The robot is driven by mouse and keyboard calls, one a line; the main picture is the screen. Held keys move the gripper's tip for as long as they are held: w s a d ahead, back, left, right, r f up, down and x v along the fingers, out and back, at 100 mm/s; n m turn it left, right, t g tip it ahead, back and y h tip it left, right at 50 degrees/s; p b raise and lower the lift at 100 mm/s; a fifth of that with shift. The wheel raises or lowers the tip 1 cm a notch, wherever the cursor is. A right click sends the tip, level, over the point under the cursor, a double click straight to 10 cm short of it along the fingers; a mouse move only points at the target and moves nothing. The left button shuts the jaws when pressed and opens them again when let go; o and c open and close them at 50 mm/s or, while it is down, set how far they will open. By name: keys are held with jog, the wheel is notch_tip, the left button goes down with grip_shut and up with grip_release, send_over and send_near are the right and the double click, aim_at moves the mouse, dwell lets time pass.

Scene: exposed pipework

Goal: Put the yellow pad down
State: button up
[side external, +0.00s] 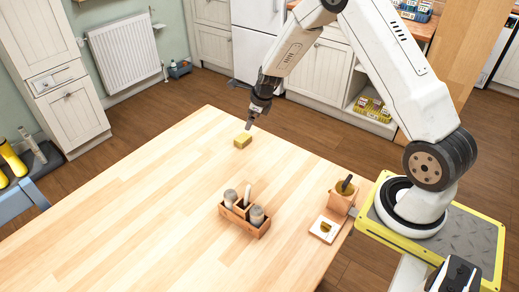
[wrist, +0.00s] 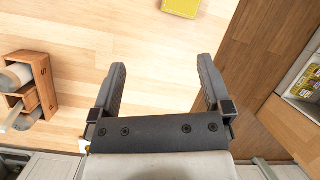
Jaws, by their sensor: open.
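The yellow pad (side external: 243,140) lies flat on the wooden table (side external: 150,200), near its far edge. In the wrist view the pad (wrist: 182,8) shows at the top edge, partly cut off, beyond the fingertips. My gripper (side external: 250,125) is just above the table beside the pad, on its far right side in the side view. In the wrist view my gripper (wrist: 162,68) has its two fingers wide apart with only bare table between them. It is apart from the pad.
A wooden caddy (side external: 244,218) with shakers stands nearer the front; it also shows at the left of the wrist view (wrist: 45,85). A wooden box (side external: 342,196) and a small white-framed tile (side external: 324,229) sit by the right edge. The table's left is clear.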

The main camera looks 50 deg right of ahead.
jog(key=s+a+r+n, duration=0.3)
jog(key=s+a+n, duration=0.2)
jog(key=n, duration=0.5)
jog(key=s+a+r+n+g, duration=0.1)
jog(key=s+a+r+n, duration=0.3)
jog(key=s+n, duration=0.6)
jog(key=s+a+r+n, duration=0.3)
jog(key=s+a+n, duration=0.3)
jog(key=n, duration=0.5)
jog(key=shift+s+a+r+g, duration=0.15)
jog(key=shift+s+r+g, duration=0.2)
jog(key=shift+s, duration=0.45)
